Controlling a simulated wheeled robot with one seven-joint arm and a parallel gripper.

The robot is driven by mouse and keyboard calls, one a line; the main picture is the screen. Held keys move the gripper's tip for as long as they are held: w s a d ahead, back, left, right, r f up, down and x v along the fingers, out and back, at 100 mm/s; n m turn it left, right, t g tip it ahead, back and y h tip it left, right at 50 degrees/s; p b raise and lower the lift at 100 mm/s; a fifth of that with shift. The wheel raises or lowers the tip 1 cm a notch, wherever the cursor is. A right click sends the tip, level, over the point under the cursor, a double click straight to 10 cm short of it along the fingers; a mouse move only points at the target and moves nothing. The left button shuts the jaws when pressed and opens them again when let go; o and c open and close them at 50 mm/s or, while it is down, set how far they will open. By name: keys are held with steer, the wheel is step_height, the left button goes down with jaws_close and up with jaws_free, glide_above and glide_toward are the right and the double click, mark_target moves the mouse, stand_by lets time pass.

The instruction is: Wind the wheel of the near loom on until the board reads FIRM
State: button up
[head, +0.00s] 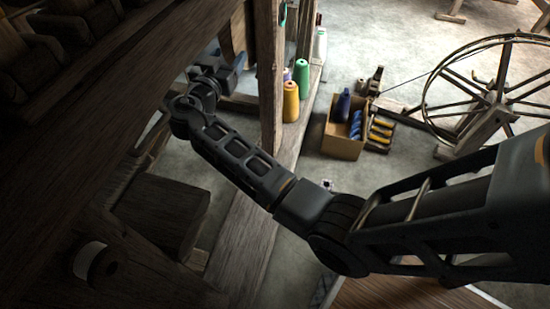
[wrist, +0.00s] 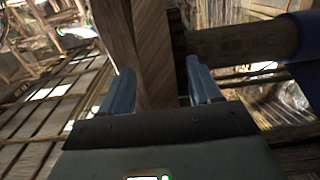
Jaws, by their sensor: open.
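The near loom's dark timber frame (head: 120,80) fills the left of the head view. My arm reaches across to it, and my gripper (head: 230,66) is by an upright post, small and partly hidden there. In the wrist view my gripper (wrist: 160,78) is open, its two blue-grey fingers apart. A wooden beam (wrist: 142,40) runs up behind the gap between the fingers; I cannot tell how near it is. I see nothing held. I cannot pick out the loom's wheel or the board in either view.
A spool wheel (head: 490,95) stands on the floor at the right. A cardboard box (head: 343,141) with blue yarn sits left of it. Yellow (head: 291,102) and green cones stand by the post. A blue thing (wrist: 306,35) is at the wrist view's right edge. Grey floor lies open beyond.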

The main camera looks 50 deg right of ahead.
steer(key=v, duration=0.6)
steer(key=s+a+f+n+t+y+p, duration=0.3)
steer(key=s+f+n+y+p, duration=0.4)
steer(key=s, duration=0.3)
steer(key=s+a+n+t+y+p, duration=0.1)
steer(key=s+a+n+y+p, duration=0.3)
steer(key=s, duration=0.8)
steer(key=shift+s+a+y+p, duration=0.25)
steer(key=shift+a+y+p, duration=0.3)
steer(key=shift+p, duration=0.3)
steer(key=shift+r, duration=0.1)
steer(key=s+a+r+n+t+y+p, duration=0.2)
steer(key=s+a+r+y+p, duration=0.3)
steer(key=s+r, duration=0.65)
steer(key=s+a+r+t+p, duration=0.1)
steer(key=s+r+p, duration=0.2)
steer(key=r, duration=0.7)
steer(key=s+a+r+n+t+p, duration=0.1)
steer(key=s+r+p, duration=0.2)
steer(key=r, duration=0.8)
steer(key=s, duration=0.2)
steer(key=shift+s+r+t, duration=0.2)
steer(key=shift+s+t, duration=0.15)
steer(key=shift+t, duration=0.05)
